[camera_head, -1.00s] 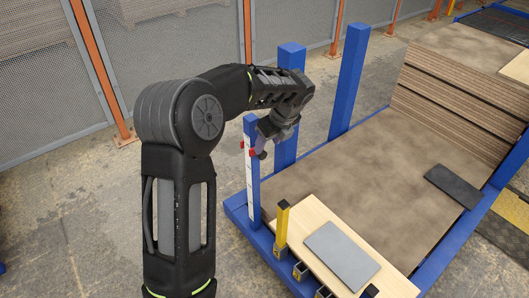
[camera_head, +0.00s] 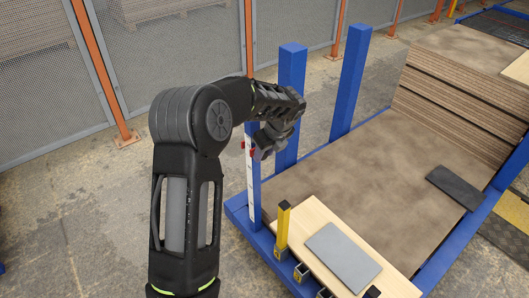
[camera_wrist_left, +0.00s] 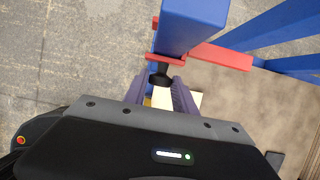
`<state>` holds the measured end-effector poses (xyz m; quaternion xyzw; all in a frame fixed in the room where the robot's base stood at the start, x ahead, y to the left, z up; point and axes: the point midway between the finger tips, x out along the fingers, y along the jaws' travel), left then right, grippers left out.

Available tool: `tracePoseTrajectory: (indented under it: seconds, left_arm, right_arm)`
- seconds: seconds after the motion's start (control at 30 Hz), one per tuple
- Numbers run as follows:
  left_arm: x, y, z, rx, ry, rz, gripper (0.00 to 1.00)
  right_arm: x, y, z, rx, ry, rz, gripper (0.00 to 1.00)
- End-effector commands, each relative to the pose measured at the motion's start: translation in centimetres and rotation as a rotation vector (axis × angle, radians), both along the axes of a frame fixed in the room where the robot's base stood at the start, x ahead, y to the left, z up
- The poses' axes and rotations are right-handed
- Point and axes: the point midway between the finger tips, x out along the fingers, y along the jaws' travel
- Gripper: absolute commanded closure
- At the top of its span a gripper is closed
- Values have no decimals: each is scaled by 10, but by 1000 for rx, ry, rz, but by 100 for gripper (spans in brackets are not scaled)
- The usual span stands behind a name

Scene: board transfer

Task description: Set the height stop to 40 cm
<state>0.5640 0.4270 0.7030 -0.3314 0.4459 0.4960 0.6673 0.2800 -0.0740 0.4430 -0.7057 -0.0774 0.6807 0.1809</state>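The height stop is a red slider (camera_head: 252,153) on a blue post with a white scale (camera_head: 250,180), at the near left corner of the blue frame. In the left wrist view its red collar (camera_wrist_left: 165,58) wraps the post, with a red arm (camera_wrist_left: 222,56) reaching right. A black knob (camera_wrist_left: 160,79) sticks out towards my gripper. My left gripper (camera_head: 262,150) is at the stop; in the wrist view its fingers (camera_wrist_left: 160,88) stand open on either side of the knob. The scale's numbers are too small to read. My right gripper is out of view.
Two taller blue posts (camera_head: 353,80) stand behind. A brown board (camera_head: 370,170) fills the frame's middle; stacked boards (camera_head: 450,100) are at the right.

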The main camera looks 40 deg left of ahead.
Motion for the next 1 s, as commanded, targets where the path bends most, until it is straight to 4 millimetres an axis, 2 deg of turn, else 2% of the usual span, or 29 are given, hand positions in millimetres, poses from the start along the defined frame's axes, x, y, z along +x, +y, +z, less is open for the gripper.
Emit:
tracePoseTrajectory:
  seconds: [0.07,0.37,1.0]
  left_arm:
    - [0,0,0,0,0,0,75]
    - [0,0,0,0,0,0,100]
    - [0,0,0,0,0,0,100]
  right_arm:
    - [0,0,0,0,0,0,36]
    - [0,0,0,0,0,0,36]
    - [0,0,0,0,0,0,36]
